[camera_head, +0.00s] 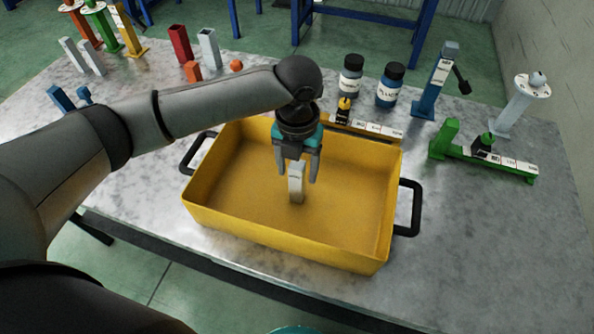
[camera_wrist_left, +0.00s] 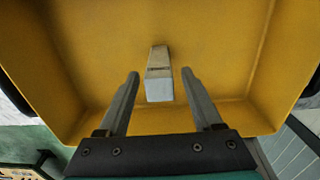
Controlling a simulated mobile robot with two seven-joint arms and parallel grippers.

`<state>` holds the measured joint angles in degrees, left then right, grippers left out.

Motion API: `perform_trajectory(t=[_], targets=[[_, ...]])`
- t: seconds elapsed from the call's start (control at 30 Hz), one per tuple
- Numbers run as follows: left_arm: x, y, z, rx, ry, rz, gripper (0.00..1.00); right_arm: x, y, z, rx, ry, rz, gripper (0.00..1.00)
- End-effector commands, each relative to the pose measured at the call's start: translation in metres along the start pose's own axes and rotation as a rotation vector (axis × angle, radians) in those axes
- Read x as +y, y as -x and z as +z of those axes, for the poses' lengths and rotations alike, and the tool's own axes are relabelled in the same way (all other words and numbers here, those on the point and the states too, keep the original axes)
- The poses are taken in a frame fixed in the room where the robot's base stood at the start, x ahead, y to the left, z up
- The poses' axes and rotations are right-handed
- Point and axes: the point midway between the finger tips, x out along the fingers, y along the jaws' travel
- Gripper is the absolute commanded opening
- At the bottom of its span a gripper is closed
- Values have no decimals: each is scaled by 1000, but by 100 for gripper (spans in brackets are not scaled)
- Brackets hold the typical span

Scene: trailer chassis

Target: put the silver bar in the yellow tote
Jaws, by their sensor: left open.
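The yellow tote (camera_head: 240,225) stands on the grey stone-topped table, with a black handle at each end. My left gripper (camera_head: 298,176) points down into it and is open. The silver bar (camera_head: 296,184) is upright inside the tote, between and below the fingers. In the left wrist view the silver bar (camera_wrist_left: 159,78) has clear gaps to both fingers of my left gripper (camera_wrist_left: 160,75). The tote's yellow floor (camera_wrist_left: 230,60) fills the background there. I cannot tell whether the bar's lower end touches the floor. My right gripper is not seen.
A green fixture (camera_head: 490,160) is at right. Several coloured posts, including a red one (camera_head: 180,44), stand at the back left. The table's front right is clear.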

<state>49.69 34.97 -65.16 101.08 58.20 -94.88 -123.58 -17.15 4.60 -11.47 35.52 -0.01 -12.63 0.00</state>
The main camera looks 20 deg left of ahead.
Motion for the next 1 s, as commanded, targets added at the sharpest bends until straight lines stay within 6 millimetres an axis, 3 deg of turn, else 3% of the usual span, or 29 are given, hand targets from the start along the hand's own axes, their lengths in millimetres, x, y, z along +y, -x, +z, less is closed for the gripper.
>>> perform_trajectory(t=[0.2,0.43,0.63,1.0], targets=[[0,51,1,-4,-1,-1,67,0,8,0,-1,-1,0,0],[0,90,1,-1,0,-1,67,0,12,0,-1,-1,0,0],[0,102,0,1,-1,0,67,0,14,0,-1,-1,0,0],[-2,100,-1,1,12,-6,67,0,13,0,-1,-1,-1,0]])
